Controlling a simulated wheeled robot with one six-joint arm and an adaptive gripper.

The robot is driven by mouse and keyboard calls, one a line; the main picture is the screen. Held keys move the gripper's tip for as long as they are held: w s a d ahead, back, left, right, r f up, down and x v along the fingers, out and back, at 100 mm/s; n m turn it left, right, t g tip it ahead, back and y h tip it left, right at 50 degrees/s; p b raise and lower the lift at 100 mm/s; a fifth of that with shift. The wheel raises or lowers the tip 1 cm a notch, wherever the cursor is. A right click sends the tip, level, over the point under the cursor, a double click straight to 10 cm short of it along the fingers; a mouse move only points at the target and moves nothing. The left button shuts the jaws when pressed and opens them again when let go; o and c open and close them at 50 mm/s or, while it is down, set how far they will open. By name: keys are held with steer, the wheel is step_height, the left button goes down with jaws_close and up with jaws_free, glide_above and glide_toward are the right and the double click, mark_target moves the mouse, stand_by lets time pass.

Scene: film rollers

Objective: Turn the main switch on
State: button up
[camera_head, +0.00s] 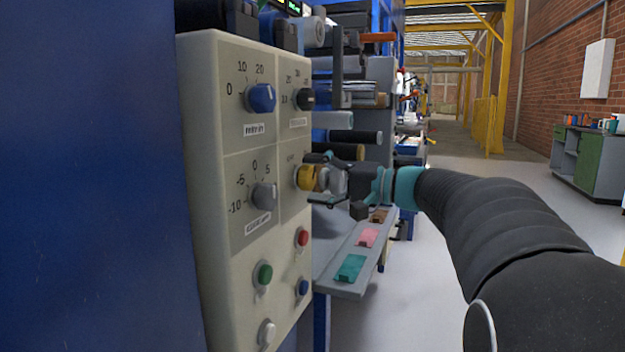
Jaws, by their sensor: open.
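A yellow knob (304,178), which looks like the main switch, is on the right part of a cream control panel (205,180). Small lettering above it is too small to read surely. My gripper (320,179) is at this knob, with one finger above and one below it, pointing at the panel. The fingers are apart; whether they touch the knob I cannot tell. The gripper partly hides the knob's right side.
Nearby on the panel are a blue knob (261,98), a black knob (304,99), a grey knob (264,196), a red button (302,237) and a green button (264,274). A grey shelf (340,286) with coloured pieces lies below my gripper. Film rollers (354,137) stand behind.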

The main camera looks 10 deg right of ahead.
steer(key=v, duration=1.1)
steer(key=shift+d, duration=0.15)
